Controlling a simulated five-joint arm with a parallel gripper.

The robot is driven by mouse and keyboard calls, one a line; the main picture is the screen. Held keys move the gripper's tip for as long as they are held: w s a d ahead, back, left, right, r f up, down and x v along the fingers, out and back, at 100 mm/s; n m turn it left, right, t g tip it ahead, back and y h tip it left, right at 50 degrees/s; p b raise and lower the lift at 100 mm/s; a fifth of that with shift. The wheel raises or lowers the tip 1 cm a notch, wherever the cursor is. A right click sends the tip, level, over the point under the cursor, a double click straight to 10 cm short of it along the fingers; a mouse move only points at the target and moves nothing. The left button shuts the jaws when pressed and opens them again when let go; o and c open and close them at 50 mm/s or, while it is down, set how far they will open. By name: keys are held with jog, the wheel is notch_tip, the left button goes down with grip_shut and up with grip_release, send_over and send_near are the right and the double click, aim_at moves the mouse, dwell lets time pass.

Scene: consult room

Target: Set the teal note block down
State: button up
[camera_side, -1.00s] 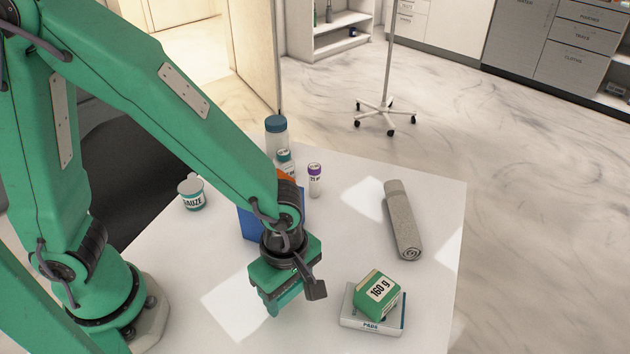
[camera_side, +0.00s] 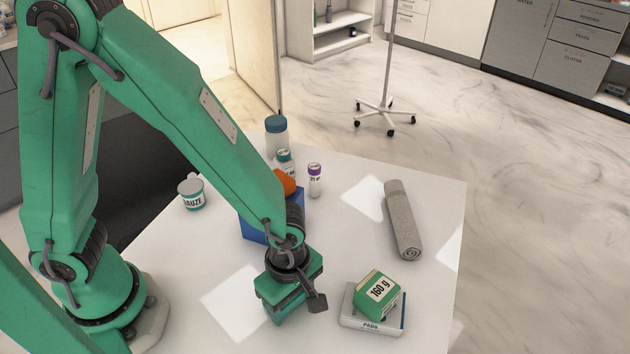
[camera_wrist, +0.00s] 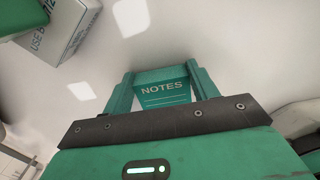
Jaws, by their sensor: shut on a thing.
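The teal note block (camera_wrist: 163,88), marked NOTES, sits between the two fingers of my gripper (camera_wrist: 162,92) in the wrist view. My gripper is shut on it. In the side view my gripper (camera_side: 291,308) is low over the white table, left of the green 160 g box. The block is mostly hidden there by the gripper, and I cannot tell whether it touches the table.
A green 160 g box (camera_side: 377,294) rests on a PADS box (camera_side: 371,325) close to the right. The white table (camera_side: 180,290) is bare at left.

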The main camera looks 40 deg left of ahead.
aim_at(292, 302)
jog(key=shift+f, duration=0.15)
jog(key=o, duration=1)
jog(key=shift+c, duration=0.2)
jog(key=shift+r, duration=0.2)
notch_tip(292, 302, up, 12)
dwell(0.7)
